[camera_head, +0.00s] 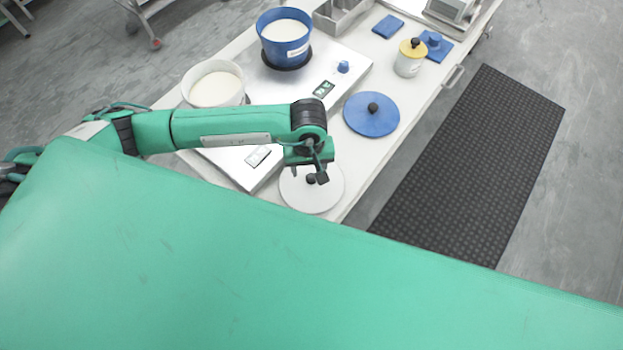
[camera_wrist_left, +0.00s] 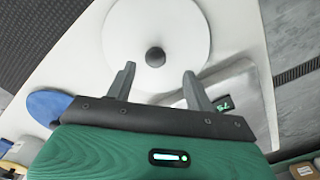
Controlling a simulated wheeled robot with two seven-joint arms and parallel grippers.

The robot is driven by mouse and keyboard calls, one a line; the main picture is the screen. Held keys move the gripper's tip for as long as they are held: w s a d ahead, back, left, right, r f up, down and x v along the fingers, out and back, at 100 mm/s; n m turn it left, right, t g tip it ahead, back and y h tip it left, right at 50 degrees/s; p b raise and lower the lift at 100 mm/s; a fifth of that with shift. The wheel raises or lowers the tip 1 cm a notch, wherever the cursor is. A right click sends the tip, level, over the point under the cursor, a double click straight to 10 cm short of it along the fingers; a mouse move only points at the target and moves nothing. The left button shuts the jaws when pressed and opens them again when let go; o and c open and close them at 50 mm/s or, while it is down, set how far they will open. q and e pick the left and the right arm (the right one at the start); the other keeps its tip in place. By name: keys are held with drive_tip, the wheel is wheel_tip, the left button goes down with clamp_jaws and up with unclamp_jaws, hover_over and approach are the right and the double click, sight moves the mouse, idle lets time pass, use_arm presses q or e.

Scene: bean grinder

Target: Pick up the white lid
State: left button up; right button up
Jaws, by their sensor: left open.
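The white lid (camera_head: 328,199) is a round disc with a dark knob (camera_wrist_left: 155,57) in its middle. It lies flat on the near end of the white table (camera_head: 358,192). In the left wrist view the lid (camera_wrist_left: 190,30) fills the upper middle. My left gripper (camera_head: 305,172) is over the lid near its knob. In the left wrist view its two fingers (camera_wrist_left: 154,80) are apart and empty, with the knob beyond the tips, roughly midway between them. My right gripper is not in view.
A blue lid (camera_head: 366,120) lies farther along the table. A white tub (camera_head: 240,92) and a blue tub (camera_head: 283,52) stand on silver scales. A small jar with a yellow lid (camera_head: 408,66) stands at the back right. A dark mat (camera_head: 470,165) lies on the floor.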

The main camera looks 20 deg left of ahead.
sight(311, 178)
use_arm(q)
drive_tip(key=shift+d+f+p, duration=0.15)
drive_tip(key=shift+f+p, duration=0.2)
drive_tip(key=shift+f, duration=0.1)
wheel_tip(311, 178, down, 4)
drive_tip(key=shift+w+d+f+p, duration=0.1)
drive_tip(key=shift+d+p, duration=0.05)
drive_tip(key=shift+p, duration=0.95)
drive_tip(key=shift+f, duration=0.25)
drive_tip(key=shift+c, duration=0.4)
drive_tip(key=c, duration=1)
